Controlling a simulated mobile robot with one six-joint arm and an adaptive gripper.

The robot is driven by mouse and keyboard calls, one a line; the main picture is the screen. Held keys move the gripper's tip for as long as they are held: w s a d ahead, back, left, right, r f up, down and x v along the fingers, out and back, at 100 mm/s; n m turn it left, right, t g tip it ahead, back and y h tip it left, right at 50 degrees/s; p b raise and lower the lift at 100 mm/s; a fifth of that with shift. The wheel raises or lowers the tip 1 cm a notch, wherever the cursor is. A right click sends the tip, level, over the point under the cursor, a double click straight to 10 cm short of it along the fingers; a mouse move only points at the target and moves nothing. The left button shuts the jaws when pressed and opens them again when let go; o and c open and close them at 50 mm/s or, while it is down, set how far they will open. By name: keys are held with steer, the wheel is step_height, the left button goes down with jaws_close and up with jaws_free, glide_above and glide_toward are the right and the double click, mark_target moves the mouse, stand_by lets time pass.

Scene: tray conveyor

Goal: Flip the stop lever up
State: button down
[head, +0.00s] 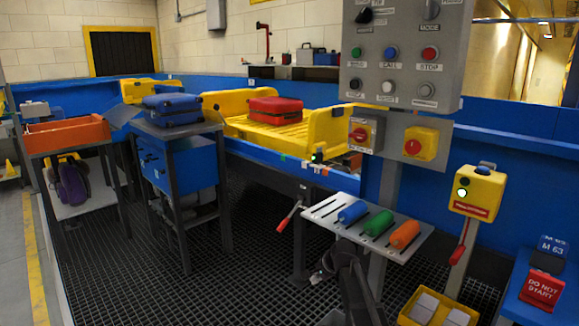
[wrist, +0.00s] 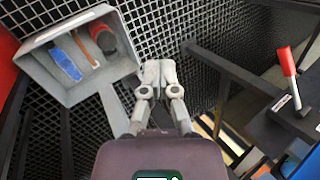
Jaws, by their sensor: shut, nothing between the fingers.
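Two levers with red handles show in the head view, and I cannot tell for sure which is the stop lever. One lever (head: 290,214) hangs from the conveyor frame, its handle slanting down and to the left. The other (head: 459,244) hangs down below a yellow box (head: 477,193) on a post. A red-handled lever (wrist: 287,64) on a dark mount also shows at the right of the wrist view, apart from my gripper. My gripper (wrist: 160,66) is shut and empty over the floor grating. In the head view, its grey tips (head: 318,278) show low in the middle.
A grey shelf (head: 333,203) with blue, green and orange handles stands near my arm. A control panel (head: 403,60) hangs above. A grey bin (wrist: 75,93) with tools is left of my gripper in the wrist view. Yellow trays (head: 240,127) carry suitcases. A yellow box (head: 408,313) sits low right.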

steer(key=s+d+f+n+g+h, duration=0.1)
steer(key=s+d+n, duration=0.25)
steer(key=s, duration=0.35)
steer(key=s+d+f+n+g+h, duration=0.1)
steer(key=s+d+n+h, duration=0.1)
steer(key=s+n, duration=0.35)
steer(key=s+d+f+n+g+h, duration=0.1)
steer(key=s+d+n, duration=0.15)
steer(key=s, duration=0.65)
steer(key=s+r+p, duration=0.1)
steer(key=r+p, duration=1.9)
steer(key=s+r+g+p, duration=0.1)
steer(key=s+r+p, duration=0.1)
steer(key=r+p, duration=1.7)
steer(key=shift+s+d+r+p, duration=0.25)
steer(key=shift+s+r+p, duration=0.1)
steer(key=shift+r, duration=0.2)
steer(key=shift+m, duration=0.25)
